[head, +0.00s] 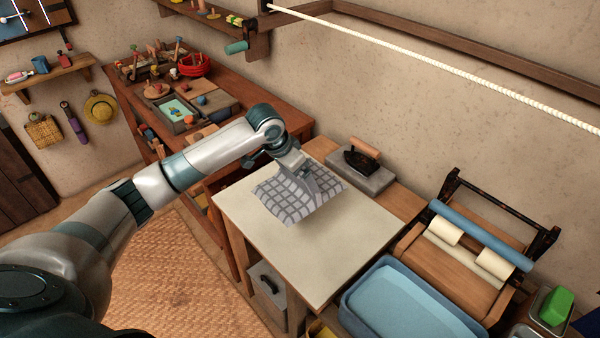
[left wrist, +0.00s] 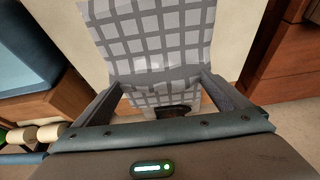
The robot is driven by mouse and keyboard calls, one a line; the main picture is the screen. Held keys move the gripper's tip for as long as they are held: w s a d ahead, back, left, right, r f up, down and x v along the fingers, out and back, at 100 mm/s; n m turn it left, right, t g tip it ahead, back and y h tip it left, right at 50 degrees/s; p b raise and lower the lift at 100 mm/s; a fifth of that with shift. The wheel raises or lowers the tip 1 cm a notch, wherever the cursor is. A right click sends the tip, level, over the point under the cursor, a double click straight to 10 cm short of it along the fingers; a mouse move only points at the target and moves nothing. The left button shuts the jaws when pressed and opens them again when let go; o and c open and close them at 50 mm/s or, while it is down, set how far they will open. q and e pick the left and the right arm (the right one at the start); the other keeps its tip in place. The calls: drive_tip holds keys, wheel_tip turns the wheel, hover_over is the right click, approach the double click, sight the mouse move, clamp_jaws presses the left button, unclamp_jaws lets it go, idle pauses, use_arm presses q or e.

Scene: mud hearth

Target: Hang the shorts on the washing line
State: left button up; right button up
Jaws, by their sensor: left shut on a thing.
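The shorts (head: 284,199) are a grey and white checked cloth at the pale-topped table (head: 345,247) in the head view. My left gripper (head: 312,186) is shut on the shorts over the table. In the left wrist view the checked cloth (left wrist: 150,38) runs between the two fingers and fills the middle. I cannot tell whether its lower edge touches the table. The washing line (head: 430,62) is a white rope stretched along the wall at upper right, apart from the shorts. My right gripper is not in view.
A black iron (head: 361,158) stands on a grey block at the table's back edge. A blue basin (head: 405,305) and a roller wringer (head: 470,245) stand to the right. A cluttered wooden bench (head: 215,95) is behind left. The space below the line is open.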

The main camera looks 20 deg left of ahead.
use_arm(q)
drive_tip(key=s+d+r+n+y+b, duration=0.1)
drive_tip(key=s+d+r+n+b, duration=0.1)
drive_tip(key=s+d+r+n, duration=0.3)
drive_tip(key=s+d+r, duration=0.4)
drive_tip(key=s+r, duration=0.3)
drive_tip(key=shift+d+t+y, duration=0.3)
drive_tip(key=shift+d+y, duration=0.05)
drive_tip(key=shift+y, duration=0.05)
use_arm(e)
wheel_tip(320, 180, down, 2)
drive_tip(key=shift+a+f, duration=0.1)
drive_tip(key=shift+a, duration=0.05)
use_arm(q)
drive_tip(key=shift+r, duration=0.1)
